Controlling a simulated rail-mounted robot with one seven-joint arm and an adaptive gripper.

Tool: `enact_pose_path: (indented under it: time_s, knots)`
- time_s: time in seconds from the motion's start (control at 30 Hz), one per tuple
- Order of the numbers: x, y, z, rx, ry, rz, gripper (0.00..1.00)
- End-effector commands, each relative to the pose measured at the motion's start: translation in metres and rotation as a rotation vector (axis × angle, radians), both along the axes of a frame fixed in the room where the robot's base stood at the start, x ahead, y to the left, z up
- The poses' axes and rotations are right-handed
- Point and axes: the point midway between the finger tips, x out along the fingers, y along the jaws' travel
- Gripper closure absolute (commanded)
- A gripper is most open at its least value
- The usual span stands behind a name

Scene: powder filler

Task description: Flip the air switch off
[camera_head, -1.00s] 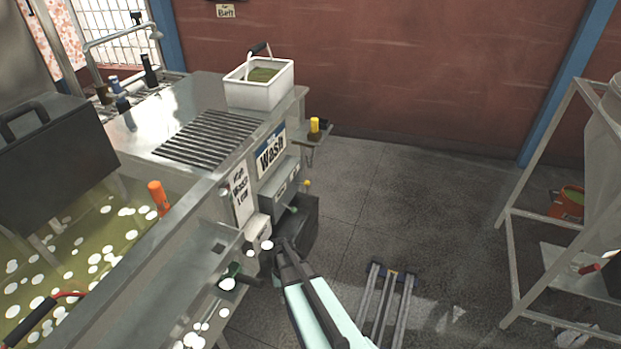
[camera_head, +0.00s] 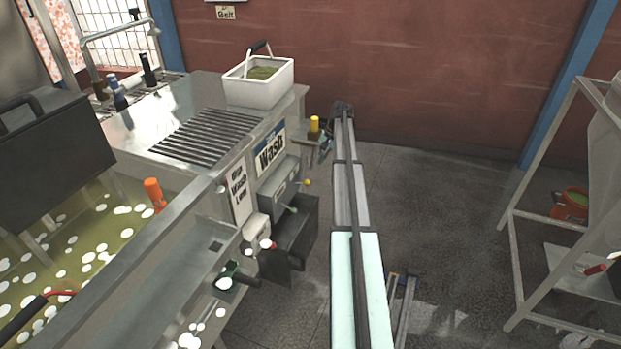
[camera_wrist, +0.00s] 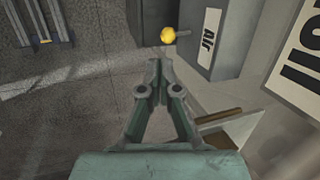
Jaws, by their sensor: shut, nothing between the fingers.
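The air switch is a lever with a yellow ball knob (camera_wrist: 167,34) sticking out from a grey box labelled "Air" (camera_wrist: 209,38) in the wrist view. In the head view a yellow knob (camera_head: 307,183) juts from the grey box (camera_head: 280,186) under the "Wash" sign. My gripper (camera_wrist: 157,66) is shut and empty, its fingertips together and pointing towards the knob. A visible gap separates the tips from the knob in the wrist view. In the head view my gripper is small and partly hidden behind my arm.
Beside the box, a large white sign (camera_wrist: 303,58) is partly cut off. A small wooden ledge (camera_wrist: 224,124) lies right of my fingers. A yellow-topped item (camera_head: 314,124) stands on the side shelf. A green-knobbed lever (camera_head: 293,210) is below the yellow knob. Open floor (camera_head: 430,200) lies to the right.

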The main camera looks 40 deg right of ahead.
Motion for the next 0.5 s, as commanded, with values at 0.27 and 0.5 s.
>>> enact_pose_path:
  time_s: [0.27, 0.5]
  knots:
    - [0.014, -0.020, 0.028, 0.049, 0.006, -0.046, 1.00]
    - [0.013, -0.019, 0.028, 0.048, 0.006, -0.045, 1.00]
